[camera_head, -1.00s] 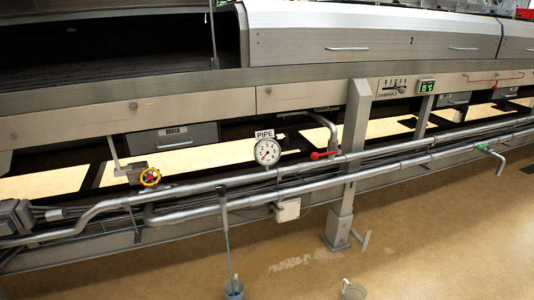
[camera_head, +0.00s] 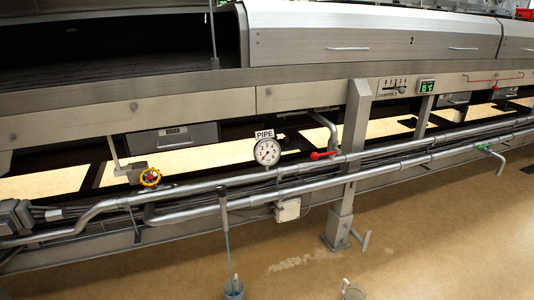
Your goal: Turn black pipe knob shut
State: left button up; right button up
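I cannot make out a black pipe knob in the head view. A round white gauge (camera_head: 267,152) stands on the silver pipe (camera_head: 230,182), under a sign reading PIPE (camera_head: 265,134). A red lever handle (camera_head: 322,155) lies on the pipe just right of the gauge.
Parallel pipes run across the front of the long metal machine. A grey post (camera_head: 349,150) stands in front right of centre.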

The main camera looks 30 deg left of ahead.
aim_at(221, 189)
jog(key=u, duration=1.25)
